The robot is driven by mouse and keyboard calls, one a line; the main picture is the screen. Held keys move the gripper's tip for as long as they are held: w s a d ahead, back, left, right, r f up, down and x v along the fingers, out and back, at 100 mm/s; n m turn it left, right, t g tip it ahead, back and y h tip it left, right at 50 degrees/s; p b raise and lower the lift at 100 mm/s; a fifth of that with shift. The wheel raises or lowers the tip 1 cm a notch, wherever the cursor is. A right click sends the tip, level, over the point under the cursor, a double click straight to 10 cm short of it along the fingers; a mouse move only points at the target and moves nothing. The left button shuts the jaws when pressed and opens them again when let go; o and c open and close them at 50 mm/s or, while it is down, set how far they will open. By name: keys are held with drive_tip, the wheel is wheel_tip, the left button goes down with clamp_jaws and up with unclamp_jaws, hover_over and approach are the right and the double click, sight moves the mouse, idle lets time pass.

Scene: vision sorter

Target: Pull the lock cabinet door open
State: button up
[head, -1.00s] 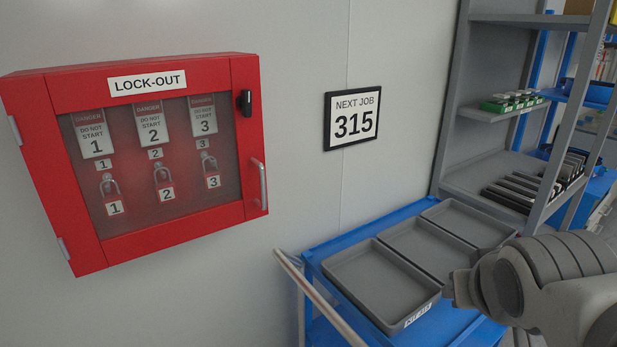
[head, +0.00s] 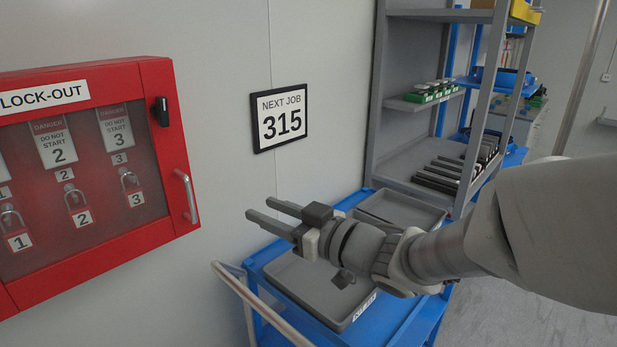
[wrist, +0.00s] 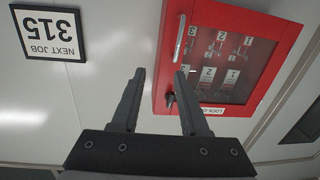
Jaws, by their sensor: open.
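The red lock-out cabinet (head: 150,215) hangs on the wall at the left in the head view, its clear-paned door shut. It also shows upside down in the wrist view (wrist: 255,20). A silver bar handle (head: 186,196) stands on the right side of the door, with a black latch (head: 162,111) above it. In the wrist view the handle (wrist: 179,37) and latch (wrist: 169,100) lie beyond the fingertips. My gripper (head: 268,216) is open and empty, to the right of the handle and apart from it. In the wrist view its two fingers (wrist: 160,70) point toward the cabinet's handle side.
A blue cart (head: 262,262) with grey trays (head: 290,290) and a pale push bar (head: 262,305) stands below my gripper. A "NEXT JOB 315" sign (head: 282,118) hangs on the wall. A grey shelf unit (head: 400,160) stands behind. Free space lies between gripper and cabinet.

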sight(190, 189)
drive_tip(key=shift+n+g+y, duration=0.4)
drive_tip(key=shift+g+y, duration=0.4)
drive_tip(key=x, duration=0.6)
drive_tip(key=s+x, duration=0.1)
drive_tip(key=x, duration=0.5)
drive_tip(key=s+a+x, duration=0.1)
drive_tip(key=x, duration=0.5)
drive_tip(key=shift+w+r, duration=0.1)
drive_tip(key=shift+c, duration=0.2)
clamp_jaws()
